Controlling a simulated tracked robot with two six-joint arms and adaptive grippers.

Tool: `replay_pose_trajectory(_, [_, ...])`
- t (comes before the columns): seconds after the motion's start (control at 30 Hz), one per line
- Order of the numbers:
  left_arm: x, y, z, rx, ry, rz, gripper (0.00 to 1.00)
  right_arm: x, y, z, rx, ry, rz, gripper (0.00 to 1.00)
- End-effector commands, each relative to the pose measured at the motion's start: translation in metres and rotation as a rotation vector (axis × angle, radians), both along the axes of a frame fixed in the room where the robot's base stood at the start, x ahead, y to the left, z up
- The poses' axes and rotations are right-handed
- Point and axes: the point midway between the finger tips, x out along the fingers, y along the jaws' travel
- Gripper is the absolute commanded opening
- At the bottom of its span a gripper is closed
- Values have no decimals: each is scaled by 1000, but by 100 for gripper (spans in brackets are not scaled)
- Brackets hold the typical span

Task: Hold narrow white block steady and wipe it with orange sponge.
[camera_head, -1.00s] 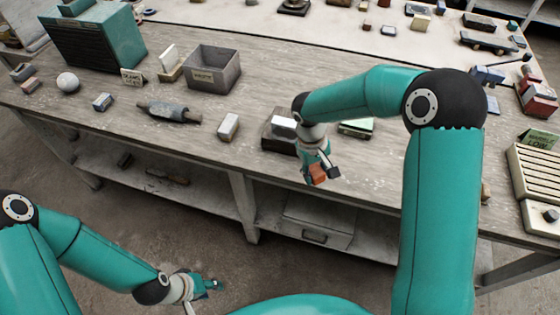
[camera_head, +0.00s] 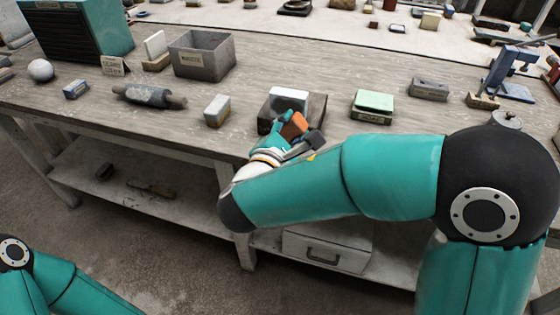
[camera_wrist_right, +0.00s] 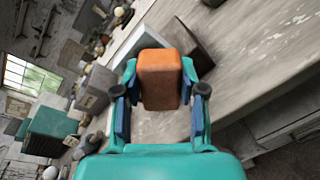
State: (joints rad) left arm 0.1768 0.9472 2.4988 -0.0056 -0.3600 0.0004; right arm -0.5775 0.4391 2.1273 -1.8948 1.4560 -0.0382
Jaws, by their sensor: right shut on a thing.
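My right gripper (camera_head: 296,133) is shut on the orange sponge (camera_head: 294,125), just in front of a dark brown stand (camera_head: 313,108). In the right wrist view the sponge (camera_wrist_right: 160,78) sits between the two fingers of my right gripper (camera_wrist_right: 160,92). A white block (camera_head: 288,97) rests on the stand, just behind the sponge; its lower part is partly hidden. I cannot tell whether the sponge touches it. My left gripper is out of view.
The wooden table (camera_head: 190,135) has clear room around the stand. A grey bin (camera_head: 203,55) and a grey roller (camera_head: 149,97) stand to the left. A pale green box (camera_head: 373,104) and a grey block (camera_head: 429,89) lie to the right.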

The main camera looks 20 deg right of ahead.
Motion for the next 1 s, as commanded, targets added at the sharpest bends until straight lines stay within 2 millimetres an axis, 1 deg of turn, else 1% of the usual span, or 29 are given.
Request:
replay_pose_trajectory(0.03, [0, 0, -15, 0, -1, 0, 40, -2, 9, -12, -27, -31, 23, 27])
replay_pose_trajectory(0.13, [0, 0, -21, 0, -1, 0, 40, -4, 19, -12, -64, -84, 48, 27])
replay_pose_trajectory(0.27, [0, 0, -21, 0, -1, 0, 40, -2, 22, -10, -80, -116, 57, 27])
replay_pose_trajectory(0.37, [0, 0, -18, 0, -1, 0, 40, 2, 19, -8, -81, -116, 55, 27])
replay_pose_trajectory(0.8, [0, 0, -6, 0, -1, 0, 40, 32, -2, -8, -79, -114, 54, 27])
replay_pose_trajectory(1.0, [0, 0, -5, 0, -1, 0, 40, 36, -5, -10, -80, -113, 55, 27])
